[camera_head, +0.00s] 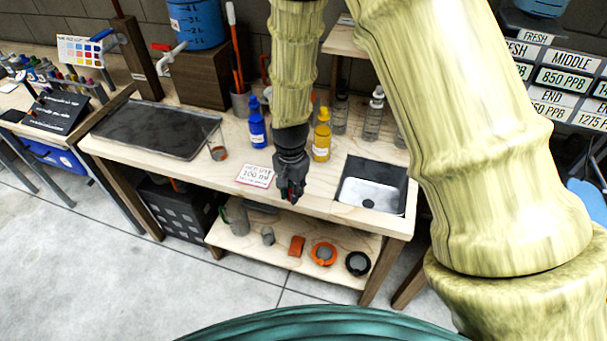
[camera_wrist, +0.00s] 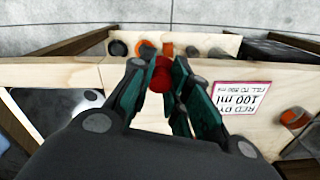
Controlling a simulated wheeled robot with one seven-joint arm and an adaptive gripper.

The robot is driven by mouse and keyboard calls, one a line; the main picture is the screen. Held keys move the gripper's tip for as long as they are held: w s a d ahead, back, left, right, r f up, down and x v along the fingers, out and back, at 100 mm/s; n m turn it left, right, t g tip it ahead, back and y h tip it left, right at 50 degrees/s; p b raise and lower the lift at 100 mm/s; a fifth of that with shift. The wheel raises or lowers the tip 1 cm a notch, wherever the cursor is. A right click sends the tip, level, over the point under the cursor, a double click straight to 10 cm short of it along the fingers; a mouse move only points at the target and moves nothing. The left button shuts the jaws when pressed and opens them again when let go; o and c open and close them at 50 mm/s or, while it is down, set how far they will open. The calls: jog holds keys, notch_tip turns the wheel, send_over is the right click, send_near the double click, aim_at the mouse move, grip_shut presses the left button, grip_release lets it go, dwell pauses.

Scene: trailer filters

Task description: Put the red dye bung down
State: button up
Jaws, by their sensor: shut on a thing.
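The bung shows only as a small red patch (camera_head: 292,198) in the head view. Beyond it in the wrist view lies the bench's front edge. I cannot tell whether the bung touches the bench top.
A sink (camera_head: 368,194) is to the right. Below, a shelf (camera_head: 283,262) holds orange and black rings. Bare wood lies near the card.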

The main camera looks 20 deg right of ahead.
jog(key=w+d, duration=0.2)
jog(key=w+d+p, duration=0.1)
jog(key=d, duration=0.1)
jog(key=w+d+p, duration=0.1)
jog(key=w, duration=0.1)
jog(key=shift+w+d+f, duration=0.3)
jog(key=shift+d+f, duration=0.05)
jog(key=shift+d, duration=0.05)
jog(key=shift+f+p, duration=1.2)
jog(key=shift+f, duration=0.55)
jog(key=shift+f, duration=0.1)
jog(key=o, duration=0.8)
jog(key=shift+r+b, duration=2.15)
jog(key=shift+r, duration=3.95)
